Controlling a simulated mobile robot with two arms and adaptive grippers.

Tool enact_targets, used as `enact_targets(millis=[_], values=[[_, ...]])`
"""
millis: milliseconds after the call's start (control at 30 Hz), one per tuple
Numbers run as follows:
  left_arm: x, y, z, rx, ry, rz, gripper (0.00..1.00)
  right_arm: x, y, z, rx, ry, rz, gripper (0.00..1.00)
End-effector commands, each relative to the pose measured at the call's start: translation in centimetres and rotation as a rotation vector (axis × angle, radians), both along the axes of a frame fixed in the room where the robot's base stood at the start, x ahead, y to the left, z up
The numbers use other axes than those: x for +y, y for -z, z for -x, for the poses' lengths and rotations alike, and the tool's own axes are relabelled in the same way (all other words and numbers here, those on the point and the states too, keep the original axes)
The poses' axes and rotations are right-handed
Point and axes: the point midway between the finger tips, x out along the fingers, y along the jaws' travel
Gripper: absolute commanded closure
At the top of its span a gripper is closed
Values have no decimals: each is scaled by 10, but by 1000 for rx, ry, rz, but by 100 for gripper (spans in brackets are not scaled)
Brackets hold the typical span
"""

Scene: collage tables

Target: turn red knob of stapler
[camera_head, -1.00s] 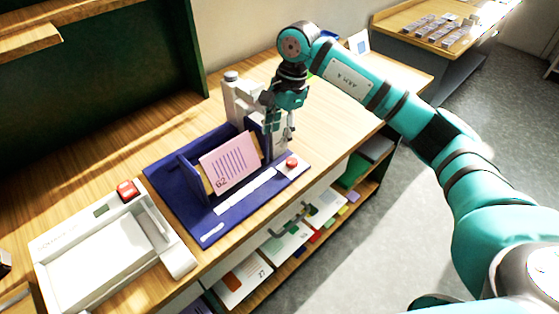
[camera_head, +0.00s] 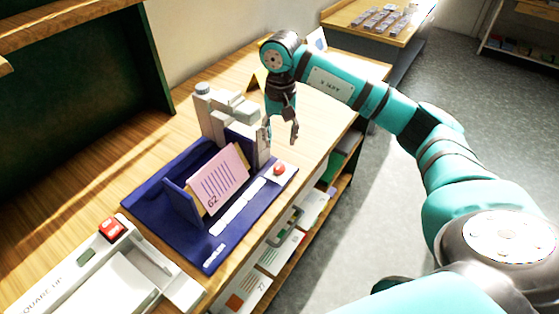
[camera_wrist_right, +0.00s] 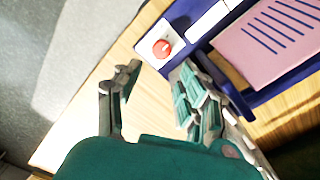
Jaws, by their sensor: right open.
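The stapler (camera_head: 215,122) is a pale grey and blue device at the back of a blue base (camera_head: 212,246). The red knob (camera_head: 279,168) sits on a white square at the base's right corner. My right gripper (camera_head: 282,140) is open and points down, just behind the knob and beside the stapler, apart from the knob. In the right wrist view the open fingers (camera_wrist_right: 155,95) frame bare table, with the red knob (camera_wrist_right: 161,48) just beyond them. My left gripper is out of view.
A white tray device (camera_head: 110,281) with a red button (camera_head: 112,229) stands at the lower left. Shelves with cards (camera_head: 246,288) lie below the table's front edge. The table top (camera_head: 318,112) right of the stapler is clear. Another table (camera_head: 372,24) stands behind.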

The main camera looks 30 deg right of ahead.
Motion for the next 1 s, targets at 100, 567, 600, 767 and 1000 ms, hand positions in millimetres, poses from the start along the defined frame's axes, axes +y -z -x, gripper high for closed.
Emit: enact_targets(millis=[100, 567, 600, 767, 1000], values=[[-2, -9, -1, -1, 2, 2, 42, 1, 25, 1, 4, -1, -1, 58], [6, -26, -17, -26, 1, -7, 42, 1, 98, 0, 1, 1, -1, 58], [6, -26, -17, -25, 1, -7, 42, 1, 100, 0, -1, 0, -1, 58], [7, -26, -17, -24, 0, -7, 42, 1, 104, 0, -2, -1, -1, 58], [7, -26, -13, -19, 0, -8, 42, 1, 103, 0, -1, 0, 0, 69]])
